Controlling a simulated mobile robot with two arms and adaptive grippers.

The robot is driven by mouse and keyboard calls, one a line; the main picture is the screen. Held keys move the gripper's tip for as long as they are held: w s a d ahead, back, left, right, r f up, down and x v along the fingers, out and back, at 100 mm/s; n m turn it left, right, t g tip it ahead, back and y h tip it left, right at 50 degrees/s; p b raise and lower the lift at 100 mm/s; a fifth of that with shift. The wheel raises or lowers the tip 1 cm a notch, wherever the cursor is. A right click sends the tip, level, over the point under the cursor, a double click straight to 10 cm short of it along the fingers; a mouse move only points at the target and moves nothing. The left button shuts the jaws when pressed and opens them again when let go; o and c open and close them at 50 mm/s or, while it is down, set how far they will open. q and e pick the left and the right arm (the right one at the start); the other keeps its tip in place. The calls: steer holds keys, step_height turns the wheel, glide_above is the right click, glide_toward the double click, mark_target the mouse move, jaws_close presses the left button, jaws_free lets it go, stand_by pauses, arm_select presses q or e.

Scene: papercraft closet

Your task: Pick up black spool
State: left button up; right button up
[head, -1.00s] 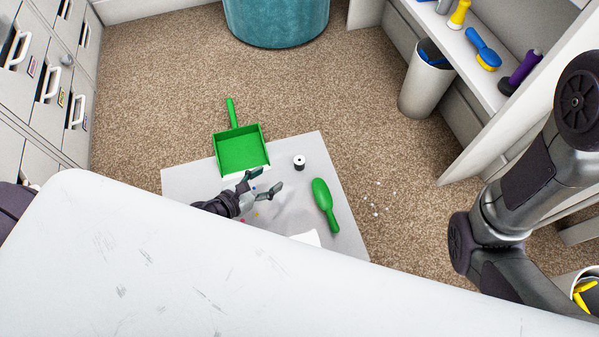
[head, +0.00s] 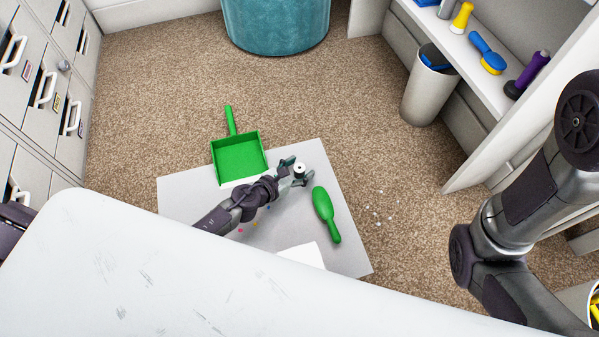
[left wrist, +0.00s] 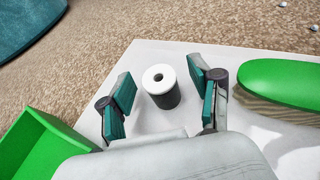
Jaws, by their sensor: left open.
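The black spool (head: 299,169) has a white top with a dark hole and stands upright on the light grey mat (head: 185,200). In the left wrist view the spool (left wrist: 161,87) stands between the two teal finger pads of my left gripper (left wrist: 163,98), with a gap showing on each side. My left gripper (head: 293,169) is open around the spool, low over the mat. My right gripper is not in view; only part of my right arm shows at the right of the head view.
A green dustpan (head: 239,158) lies left of the spool and a green brush (head: 325,214) lies right of it. A white table (head: 200,270) covers the foreground. Small scraps (head: 383,205) lie on the carpet. A grey bin (head: 427,90) stands by the shelf.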

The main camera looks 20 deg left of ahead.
arm_select(q)
steer(key=shift+w+d+f, duration=0.1)
steer(key=shift+w+f, duration=0.05)
steer(key=shift+w, duration=0.1)
steer(key=c, duration=1)
steer(key=shift+o, duration=0.2)
